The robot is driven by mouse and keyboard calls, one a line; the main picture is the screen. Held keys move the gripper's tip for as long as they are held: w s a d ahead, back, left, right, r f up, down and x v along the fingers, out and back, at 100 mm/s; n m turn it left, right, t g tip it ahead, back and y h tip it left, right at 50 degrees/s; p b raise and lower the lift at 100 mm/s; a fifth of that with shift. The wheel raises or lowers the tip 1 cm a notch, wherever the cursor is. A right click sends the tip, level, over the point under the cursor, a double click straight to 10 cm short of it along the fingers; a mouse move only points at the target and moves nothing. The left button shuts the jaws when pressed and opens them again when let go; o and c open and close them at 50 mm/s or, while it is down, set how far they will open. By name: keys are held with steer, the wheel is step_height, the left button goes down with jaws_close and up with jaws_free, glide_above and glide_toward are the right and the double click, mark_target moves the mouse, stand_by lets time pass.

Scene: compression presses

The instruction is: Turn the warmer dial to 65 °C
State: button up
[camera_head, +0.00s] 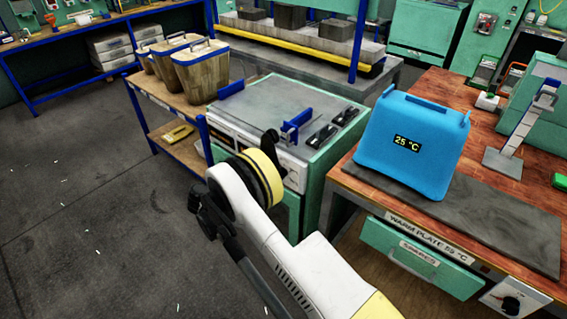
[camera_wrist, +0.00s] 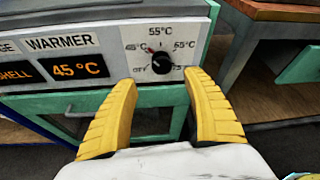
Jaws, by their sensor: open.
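Right of the cabinet stands a wooden bench (camera_head: 440,110) with a blue case (camera_head: 412,150) reading 25 °C on a grey plate (camera_head: 490,225). A separate "WARM PLATE" knob (camera_head: 510,305) is below. A cart with wooden buckets (camera_head: 200,70) stands left. Floor (camera_head: 80,190) at left is clear.

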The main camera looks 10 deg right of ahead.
steer(key=shift+n, duration=0.3)
steer(key=b+x, duration=0.4)
steer(key=x, duration=0.6)
steer(key=shift+s+d+f, duration=0.1)
steer(key=shift+d+f, duration=0.05)
steer(key=shift+d, duration=0.05)
steer(key=c, duration=1.2)
